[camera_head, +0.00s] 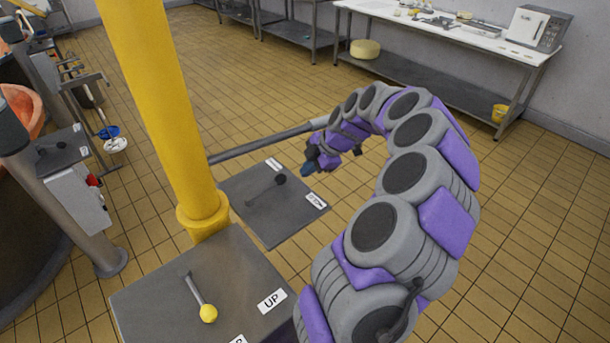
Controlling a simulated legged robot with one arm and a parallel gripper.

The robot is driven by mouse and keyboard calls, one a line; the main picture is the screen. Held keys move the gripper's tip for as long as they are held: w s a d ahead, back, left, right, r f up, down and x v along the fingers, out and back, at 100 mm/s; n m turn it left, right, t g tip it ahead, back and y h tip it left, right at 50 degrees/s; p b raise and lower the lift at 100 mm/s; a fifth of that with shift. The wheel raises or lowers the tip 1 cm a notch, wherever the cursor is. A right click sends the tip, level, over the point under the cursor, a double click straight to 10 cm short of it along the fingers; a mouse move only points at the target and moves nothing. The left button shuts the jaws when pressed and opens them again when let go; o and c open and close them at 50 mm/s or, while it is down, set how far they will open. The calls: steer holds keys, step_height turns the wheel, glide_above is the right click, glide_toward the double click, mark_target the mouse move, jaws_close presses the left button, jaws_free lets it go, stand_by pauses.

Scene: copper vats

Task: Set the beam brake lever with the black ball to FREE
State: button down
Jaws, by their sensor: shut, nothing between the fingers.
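The lever with the black ball (280,180) stands on a flat grey panel (272,226) behind the yellow post. Its rod slants from a pivot at the lower left up to the ball at the right. Two white labels sit on the panel, one at the far edge (274,164) and one at the right edge (316,201); their words are too small to read. My gripper (308,168) is shut and empty, a little right of and above the black ball in the picture. I cannot tell whether it touches the lever.
A thick yellow post (165,100) rises left of the panel, with a grey bar (262,142) reaching right from it. A nearer grey box (150,305) carries a yellow-ball lever (208,313) and an "UP" label (272,301). Tiled floor (520,230) is clear at right.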

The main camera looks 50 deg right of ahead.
steer(key=a+r+p+v, duration=0.1)
steer(key=v, duration=0.5)
steer(key=m+t+h+p, duration=0.2)
steer(key=m+t+h, duration=0.15)
steer(key=m, duration=2.85)
glide_toward(271, 186)
steer(key=shift+t+y, duration=0.25)
steer(key=shift+y, duration=0.1)
steer(key=d+f, duration=0.1)
steer(key=f, duration=0.1)
steer(key=d+f, duration=0.1)
steer(key=f, duration=0.1)
steer(key=d+f, duration=0.2)
steer(key=shift+s+f, duration=0.2)
steer(key=shift+s, duration=0.2)
steer(key=shift+w+d+r, duration=0.1)
steer(key=shift+w+d, duration=0.1)
steer(key=shift+w, duration=0.3)
steer(key=shift+w+d, duration=0.2)
steer(key=shift+w, duration=0.9)
steer(key=shift+w+a+r, duration=0.15)
steer(key=shift+w+a, duration=0.15)
